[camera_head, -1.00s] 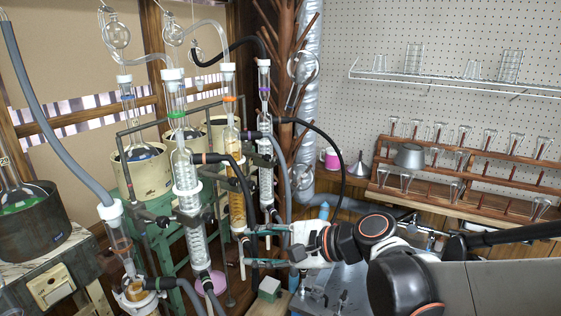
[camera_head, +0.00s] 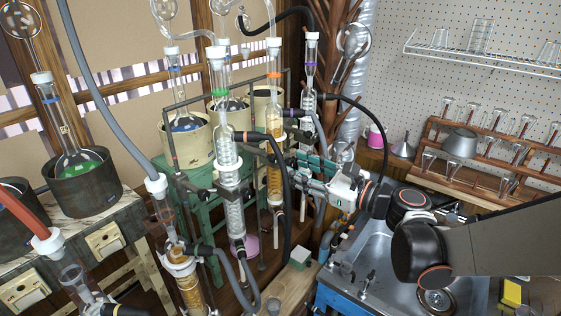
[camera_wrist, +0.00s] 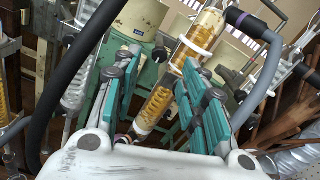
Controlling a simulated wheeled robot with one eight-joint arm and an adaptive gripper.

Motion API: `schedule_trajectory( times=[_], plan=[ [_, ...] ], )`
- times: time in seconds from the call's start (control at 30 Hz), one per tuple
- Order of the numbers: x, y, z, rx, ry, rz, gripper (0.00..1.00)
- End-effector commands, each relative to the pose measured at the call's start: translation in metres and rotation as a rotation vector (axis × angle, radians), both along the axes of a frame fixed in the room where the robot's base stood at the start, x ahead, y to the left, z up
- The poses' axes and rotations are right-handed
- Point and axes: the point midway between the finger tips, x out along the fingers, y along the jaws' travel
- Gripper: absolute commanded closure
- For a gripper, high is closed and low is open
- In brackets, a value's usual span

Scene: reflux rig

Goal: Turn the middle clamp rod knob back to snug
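My gripper (camera_head: 297,172) is open, its two teal fingers pointing left toward the amber-filled condenser (camera_head: 274,150) at about mid-height. In the wrist view my gripper (camera_wrist: 160,78) shows its fingers spread, with the amber condenser (camera_wrist: 155,106) seen through the gap. A dark knob (camera_wrist: 160,53) on a metal rod shows beyond the gap, just left of that condenser. I cannot tell for sure whether it is the middle clamp rod knob. I see nothing held between the fingers. In the head view the clamp hardware behind the fingers is small and partly hidden.
A clear coil condenser (camera_head: 228,160) stands left of the amber one. Black and grey hoses (camera_wrist: 75,75) loop close to the fingers. A green stand (camera_head: 180,178) is behind. A steel sink top (camera_head: 365,265) lies below my arm.

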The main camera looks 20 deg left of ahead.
Motion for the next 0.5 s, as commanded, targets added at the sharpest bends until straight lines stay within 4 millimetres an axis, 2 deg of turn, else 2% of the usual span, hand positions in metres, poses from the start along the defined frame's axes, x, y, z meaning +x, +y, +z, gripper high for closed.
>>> schedule_trajectory(
  times=[0.03,0.2,0.5],
  plan=[
    [0.003,0.011,-0.001,0.0,0.0,0.004,0.61],
    [0.014,0.037,-0.001,-0.001,-0.001,0.002,0.61],
    [0.024,0.058,0.0,-0.002,0.0,0.001,0.61]
  ],
)
